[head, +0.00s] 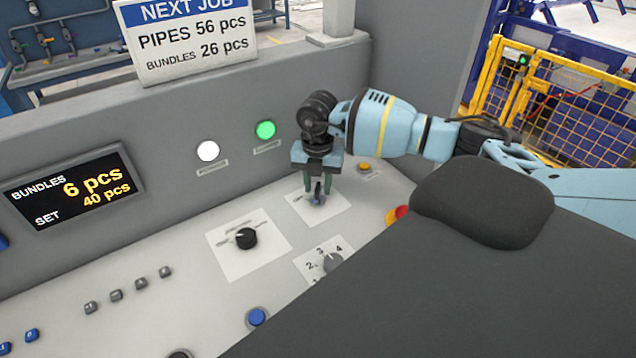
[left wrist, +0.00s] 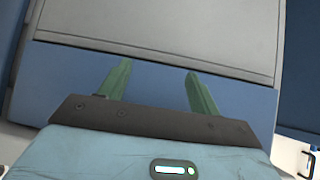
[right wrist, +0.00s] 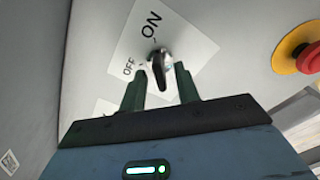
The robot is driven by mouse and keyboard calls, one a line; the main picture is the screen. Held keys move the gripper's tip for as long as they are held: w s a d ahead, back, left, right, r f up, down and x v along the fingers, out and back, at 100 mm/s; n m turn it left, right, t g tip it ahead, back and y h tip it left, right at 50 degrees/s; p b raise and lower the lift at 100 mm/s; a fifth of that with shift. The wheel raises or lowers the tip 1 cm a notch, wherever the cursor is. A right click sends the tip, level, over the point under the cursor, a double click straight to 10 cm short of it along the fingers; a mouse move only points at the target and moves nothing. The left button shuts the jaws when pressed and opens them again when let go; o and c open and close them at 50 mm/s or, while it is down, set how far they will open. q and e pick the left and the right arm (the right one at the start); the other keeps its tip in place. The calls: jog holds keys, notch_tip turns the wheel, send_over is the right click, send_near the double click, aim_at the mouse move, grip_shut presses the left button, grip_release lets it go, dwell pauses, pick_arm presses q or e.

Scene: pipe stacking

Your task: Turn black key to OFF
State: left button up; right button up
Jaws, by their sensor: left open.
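The black key (right wrist: 159,73) sits in a round silver lock on a white plate marked ON and OFF. In the right wrist view its long side runs roughly up and down, its upper end towards the ON mark (right wrist: 151,24); the OFF mark (right wrist: 128,67) is to the left. My right gripper (right wrist: 160,70) is open, with one green finger on each side of the key and gaps visible. In the head view the right gripper (head: 318,190) points down at the plate and partly hides the key. My left gripper (left wrist: 158,68) is open and empty before a grey-blue surface.
A black selector knob (head: 246,238) and a grey numbered knob (head: 333,262) are on the console nearby. A red emergency button (head: 400,212) and a small orange button (head: 364,167) lie to the right. White (head: 208,151) and green (head: 265,130) lamps are on the wall behind.

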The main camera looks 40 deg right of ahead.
grip_shut()
